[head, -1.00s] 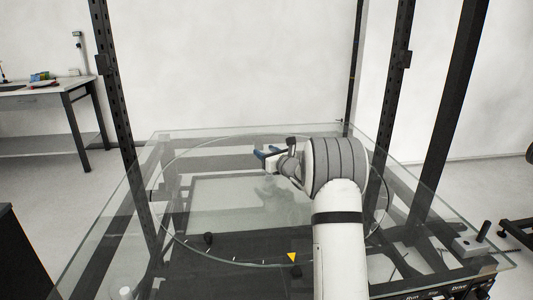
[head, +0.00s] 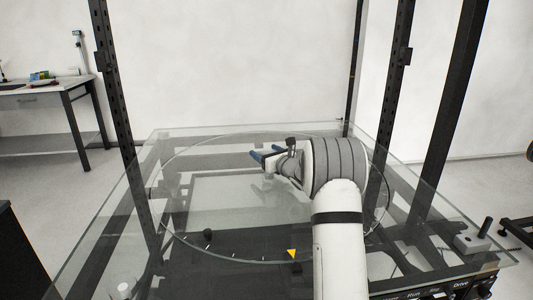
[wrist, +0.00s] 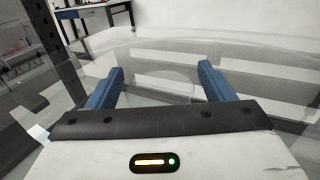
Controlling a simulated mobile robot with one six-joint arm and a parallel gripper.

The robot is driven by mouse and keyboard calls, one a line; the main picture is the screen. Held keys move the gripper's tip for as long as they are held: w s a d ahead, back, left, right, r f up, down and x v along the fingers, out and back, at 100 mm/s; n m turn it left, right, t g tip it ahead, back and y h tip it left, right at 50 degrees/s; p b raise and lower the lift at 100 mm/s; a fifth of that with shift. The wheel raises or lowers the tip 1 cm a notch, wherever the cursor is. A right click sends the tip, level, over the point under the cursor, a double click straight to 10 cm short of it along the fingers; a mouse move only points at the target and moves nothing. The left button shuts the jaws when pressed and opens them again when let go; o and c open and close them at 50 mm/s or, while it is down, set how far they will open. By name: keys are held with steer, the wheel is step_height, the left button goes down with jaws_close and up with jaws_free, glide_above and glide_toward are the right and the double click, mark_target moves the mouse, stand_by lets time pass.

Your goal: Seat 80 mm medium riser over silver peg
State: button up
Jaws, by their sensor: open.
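My gripper (head: 264,152) is open and empty above the far part of the glass turntable (head: 190,247). I cannot make out the medium riser or the silver peg for certain in either view. A small pale cylinder (head: 124,290) stands at the near left of the glass, partly cut off by the picture's bottom edge; I cannot tell what it is. My arm hides part of the turntable's right side.
Dark uprights (head: 122,120) stand around the glass table. A grey block with a dark upright post (head: 484,232) sits at the right, by a control panel (head: 455,288). A black knob (head: 208,236) and yellow marker (head: 291,253) are near the front rim. The turntable's middle looks clear.

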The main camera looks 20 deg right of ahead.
step_height(320, 180, up, 10)
steer(key=shift+p, duration=0.75)
steer(key=shift+a, duration=0.1)
